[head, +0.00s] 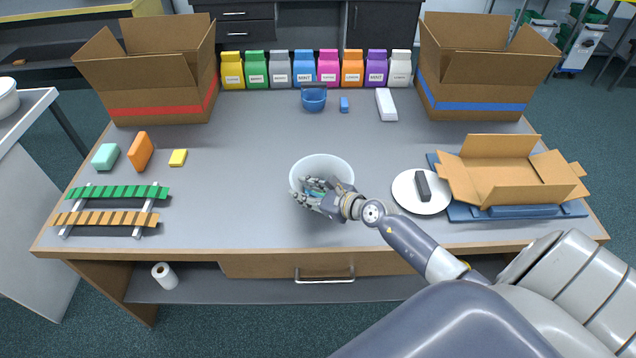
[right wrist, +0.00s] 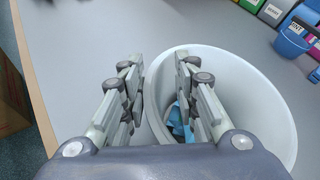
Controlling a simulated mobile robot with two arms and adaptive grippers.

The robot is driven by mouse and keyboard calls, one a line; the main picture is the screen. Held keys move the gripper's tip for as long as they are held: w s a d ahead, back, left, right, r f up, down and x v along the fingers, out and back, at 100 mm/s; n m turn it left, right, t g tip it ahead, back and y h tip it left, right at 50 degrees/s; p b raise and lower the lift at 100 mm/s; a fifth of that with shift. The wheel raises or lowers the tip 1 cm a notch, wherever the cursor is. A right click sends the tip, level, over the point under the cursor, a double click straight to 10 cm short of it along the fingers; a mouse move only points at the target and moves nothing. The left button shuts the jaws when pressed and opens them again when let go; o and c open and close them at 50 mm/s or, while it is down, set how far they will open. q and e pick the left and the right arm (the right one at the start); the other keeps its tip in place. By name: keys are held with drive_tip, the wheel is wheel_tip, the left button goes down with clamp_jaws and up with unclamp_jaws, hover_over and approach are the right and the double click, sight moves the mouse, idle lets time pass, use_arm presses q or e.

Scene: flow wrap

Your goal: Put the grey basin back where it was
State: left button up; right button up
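The grey basin (head: 338,163), pale and round, stands upright at the front middle of the table. It also shows in the right wrist view (right wrist: 262,100). My right gripper (head: 304,190) is at its near-left side. In the right wrist view the gripper (right wrist: 158,72) is open, with one finger outside the wall and the other over the inside, the rim between them with gaps. Something blue (right wrist: 177,120) lies inside the basin, partly hidden by a finger. My left gripper is not in view.
A white plate (head: 406,196) with a dark block and an open cardboard box (head: 512,181) are to the right. A small blue bucket (head: 314,100) stands behind, before a row of coloured bags. Green and orange racks (head: 112,217) are at left. The table between is clear.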

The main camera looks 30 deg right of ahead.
drive_tip(key=v, duration=1.1)
drive_tip(key=shift+s+b, duration=0.3)
drive_tip(key=shift+b, duration=0.1)
drive_tip(key=shift+r, duration=0.15)
